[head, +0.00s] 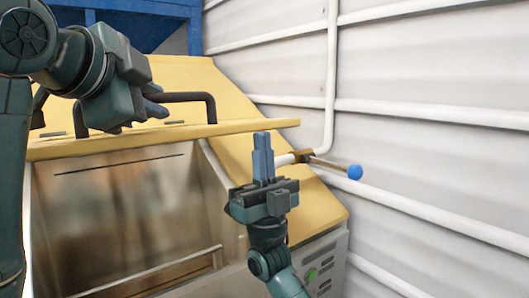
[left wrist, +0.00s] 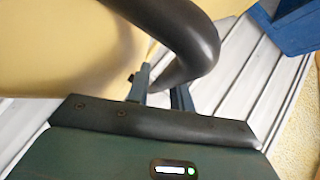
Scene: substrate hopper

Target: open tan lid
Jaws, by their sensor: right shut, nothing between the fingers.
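The tan lid (head: 255,126) of the hopper stands raised at its front edge, with the opening showing below it. A black bar handle (head: 190,97) is fixed on the lid, and it also shows as a thick curved bar in the left wrist view (left wrist: 190,40). My right gripper (head: 263,155) is shut and empty, pointing up in front of the lid's right end.
The brownish hopper interior (head: 120,215) lies below the lid. A rod with a blue knob (head: 355,172) juts out right of my right gripper. A white ribbed wall (head: 430,80) stands at right.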

